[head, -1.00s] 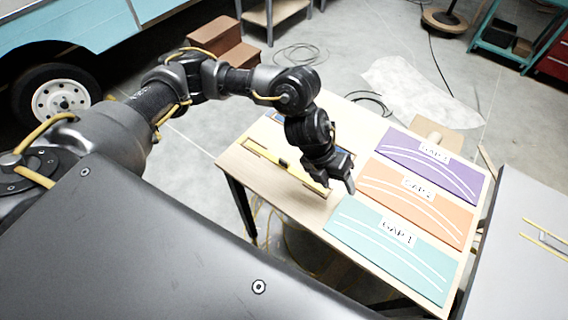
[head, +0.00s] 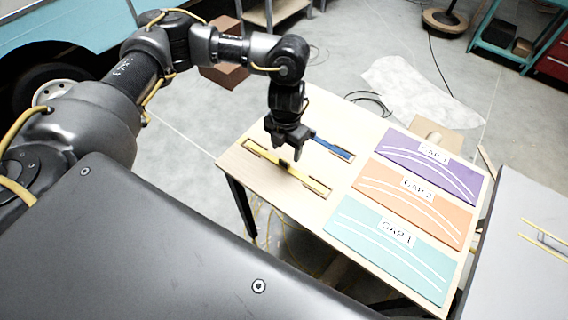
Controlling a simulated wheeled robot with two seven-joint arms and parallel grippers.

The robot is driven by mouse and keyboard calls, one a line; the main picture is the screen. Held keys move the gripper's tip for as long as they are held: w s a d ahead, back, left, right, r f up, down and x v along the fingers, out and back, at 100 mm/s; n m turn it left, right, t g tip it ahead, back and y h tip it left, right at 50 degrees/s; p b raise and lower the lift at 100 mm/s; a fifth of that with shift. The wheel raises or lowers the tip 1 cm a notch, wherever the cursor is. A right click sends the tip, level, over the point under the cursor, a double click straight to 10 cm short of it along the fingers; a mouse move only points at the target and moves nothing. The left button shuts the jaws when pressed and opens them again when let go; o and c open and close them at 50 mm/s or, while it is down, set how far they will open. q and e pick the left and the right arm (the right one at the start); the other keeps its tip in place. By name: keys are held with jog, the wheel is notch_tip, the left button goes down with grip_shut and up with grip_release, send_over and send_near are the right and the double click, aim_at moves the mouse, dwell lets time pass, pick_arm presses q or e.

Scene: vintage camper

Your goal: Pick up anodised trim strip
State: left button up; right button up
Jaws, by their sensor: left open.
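Two narrow strips lie on the left part of the wooden table, and I cannot tell by name which is the anodised trim strip. A yellow strip (head: 305,178) with a dark piece at its middle lies in a shallow wooden holder. A blue strip (head: 333,149) lies behind it, and its left part is hidden behind my gripper. My left gripper (head: 287,150) is open, pointing down over the strips, near the middle of the yellow one. I see nothing held in it, and its exact height is unclear. My right gripper is out of view.
Purple (head: 430,160), orange (head: 415,195) and teal (head: 390,240) panels with gap labels and white curved lines cover the table's right side. A grey surface (head: 520,250) stands to the right. The table's front left corner (head: 238,160) is bare.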

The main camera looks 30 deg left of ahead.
aim_at(285, 160)
pick_arm(q)
jog(key=shift+f, duration=0.8)
jog(key=f, duration=0.2)
jog(key=f+p, duration=0.1)
jog(key=f, duration=0.1)
jog(key=shift+w+a+f, duration=0.1)
jog(key=shift+a, duration=0.25)
jog(key=c, duration=1.1)
